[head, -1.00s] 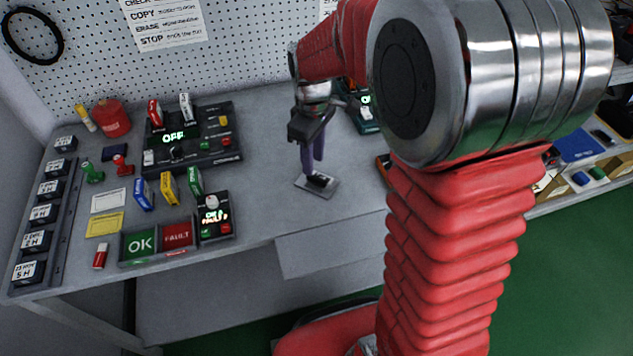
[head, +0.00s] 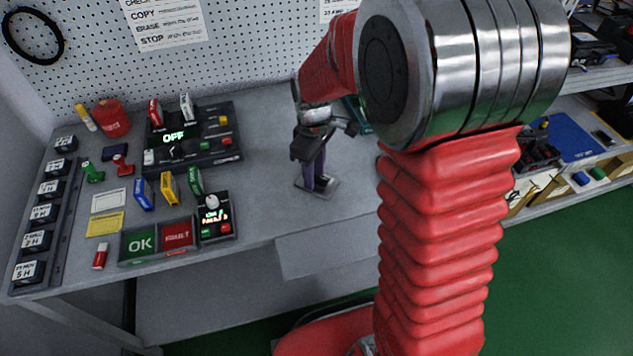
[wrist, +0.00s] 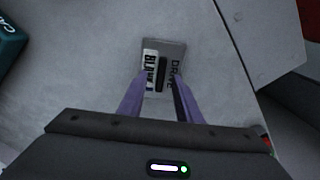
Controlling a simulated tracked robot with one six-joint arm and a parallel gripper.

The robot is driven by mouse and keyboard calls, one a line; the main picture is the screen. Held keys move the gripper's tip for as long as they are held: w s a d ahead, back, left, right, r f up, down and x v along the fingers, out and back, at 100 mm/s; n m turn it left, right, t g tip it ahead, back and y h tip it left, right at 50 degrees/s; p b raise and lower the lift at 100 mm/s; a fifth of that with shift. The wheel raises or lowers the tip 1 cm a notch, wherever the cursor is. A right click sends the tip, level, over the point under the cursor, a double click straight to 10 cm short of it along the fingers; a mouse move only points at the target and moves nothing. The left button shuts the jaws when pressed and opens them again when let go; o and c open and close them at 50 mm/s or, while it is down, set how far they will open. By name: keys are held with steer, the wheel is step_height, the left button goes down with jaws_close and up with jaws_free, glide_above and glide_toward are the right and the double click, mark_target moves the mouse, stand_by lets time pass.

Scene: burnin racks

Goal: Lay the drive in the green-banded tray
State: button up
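The drive (head: 328,188) is a flat grey unit with a raised black bar, lying on the grey bench. In the wrist view the drive (wrist: 177,48) shows a white label and the word DRIVE. My gripper (head: 315,184) points down at it with purple fingers. In the wrist view my gripper (wrist: 161,82) is open, its fingers apart on either side of the black bar; I cannot tell if they touch it. A green panel marked OK (head: 140,243) lies at the bench's front left, beside a red FAULT panel (head: 177,234).
A black control unit reading OFF (head: 190,150), a small switch box (head: 214,217) and several coloured stamps and blocks crowd the left of the bench. A black label rack (head: 45,215) lines the left edge. Bare bench lies around the drive. Shelves (head: 560,190) stand at the right.

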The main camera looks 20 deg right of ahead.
jaws_close()
stand_by(0.4)
stand_by(0.4)
step_height(320, 180, up, 10)
stand_by(0.5)
stand_by(0.3)
